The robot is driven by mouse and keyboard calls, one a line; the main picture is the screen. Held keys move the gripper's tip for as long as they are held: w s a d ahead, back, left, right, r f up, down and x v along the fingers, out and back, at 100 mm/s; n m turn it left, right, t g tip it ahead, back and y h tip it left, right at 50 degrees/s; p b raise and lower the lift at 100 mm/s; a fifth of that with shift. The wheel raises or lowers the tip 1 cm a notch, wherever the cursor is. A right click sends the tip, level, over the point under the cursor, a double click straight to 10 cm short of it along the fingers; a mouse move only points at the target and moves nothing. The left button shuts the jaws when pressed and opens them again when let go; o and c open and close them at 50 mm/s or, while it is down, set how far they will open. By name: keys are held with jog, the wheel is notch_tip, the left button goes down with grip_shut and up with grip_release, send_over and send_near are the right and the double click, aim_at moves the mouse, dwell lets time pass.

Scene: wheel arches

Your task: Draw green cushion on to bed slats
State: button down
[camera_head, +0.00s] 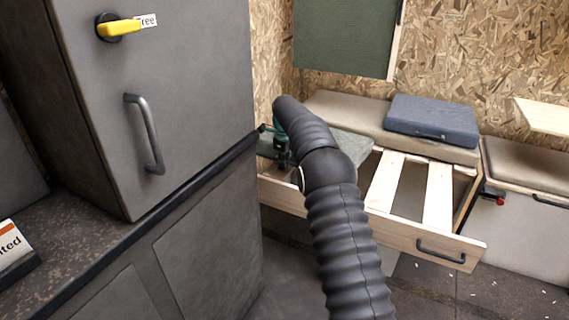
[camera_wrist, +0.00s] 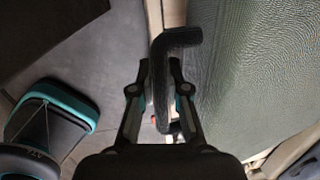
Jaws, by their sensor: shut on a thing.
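The green cushion (camera_head: 352,145) is grey-green and lies flat at the left end of the bed slats (camera_head: 384,181), partly hidden by my arm. In the wrist view, the green cushion (camera_wrist: 255,65) fills the right side, with a dark bent handle (camera_wrist: 180,40) beside its edge. My gripper (camera_wrist: 160,75) is shut on this handle. In the head view, my gripper (camera_head: 283,150) is at the cushion's left part, mostly behind my arm. The right-hand slats are bare, with open gaps between them.
A wooden front rail (camera_head: 400,232) with a black handle closes the slat frame. A tall grey cabinet (camera_head: 190,90) stands close on the left. Another beige seat (camera_head: 530,170) is at right.

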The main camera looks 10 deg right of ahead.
jog(key=shift+d, duration=0.3)
jog(key=shift+w+a, duration=0.45)
jog(key=shift+w, duration=0.25)
jog(key=shift+d, duration=0.1)
jog(key=c, duration=1.1)
grip_release()
jog(key=shift+a, duration=0.2)
jog(key=r, duration=0.4)
jog(key=s+r, duration=0.1)
jog(key=r, duration=0.3)
jog(key=s+r, duration=0.1)
jog(key=r, duration=0.2)
jog(key=shift+s+r, duration=0.1)
jog(key=shift+r, duration=0.3)
